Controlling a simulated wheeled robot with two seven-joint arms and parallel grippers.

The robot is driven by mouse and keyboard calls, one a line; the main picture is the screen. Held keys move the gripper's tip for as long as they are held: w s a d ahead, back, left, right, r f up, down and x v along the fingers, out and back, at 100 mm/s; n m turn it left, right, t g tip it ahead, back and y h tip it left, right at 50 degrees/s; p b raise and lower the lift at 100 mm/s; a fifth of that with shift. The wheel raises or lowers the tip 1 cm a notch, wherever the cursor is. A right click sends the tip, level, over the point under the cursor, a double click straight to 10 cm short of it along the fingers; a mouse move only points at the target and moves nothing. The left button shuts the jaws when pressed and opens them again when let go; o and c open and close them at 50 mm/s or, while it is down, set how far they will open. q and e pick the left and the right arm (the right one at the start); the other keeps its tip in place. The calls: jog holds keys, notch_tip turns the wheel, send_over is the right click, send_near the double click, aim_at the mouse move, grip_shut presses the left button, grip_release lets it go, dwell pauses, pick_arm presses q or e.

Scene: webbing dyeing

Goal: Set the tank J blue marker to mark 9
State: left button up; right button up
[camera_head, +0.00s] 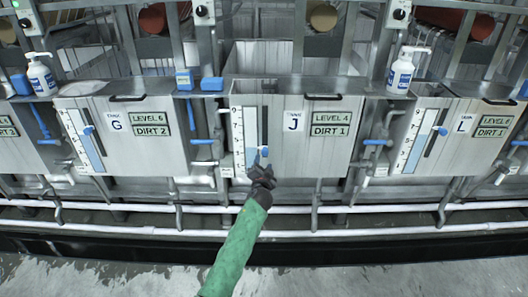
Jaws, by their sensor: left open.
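The tank J panel (290,165) is in the middle of the head view, with signs reading LEVEL 4 and DIRT 1. On its left side is a white scale (238,140) with numbers, 9 near the top, beside a pale-blue level strip and a dark vertical slot (265,125). The blue marker (264,152) is low on this slot, well below the 9. My left gripper (262,165) is open, just below and in front of the marker, and partly hides the lower end of the slot. Whether it touches the marker I cannot tell. My right gripper is not in view.
Tank G (127,160) stands to the left and tank L (460,160) to the right, each with its own gauge and blue marker. A blue-handled valve (203,141) and pipes are left of tank J. White rails (300,234) run low across the front.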

aim_at(265, 153)
pick_arm(q)
jog(key=shift+w+d, duration=0.15)
jog(key=shift+w, duration=1.85)
jog(key=shift+w+d, duration=0.15)
jog(key=shift+w, duration=1.85)
jog(key=shift+f, duration=0.1)
grip_shut()
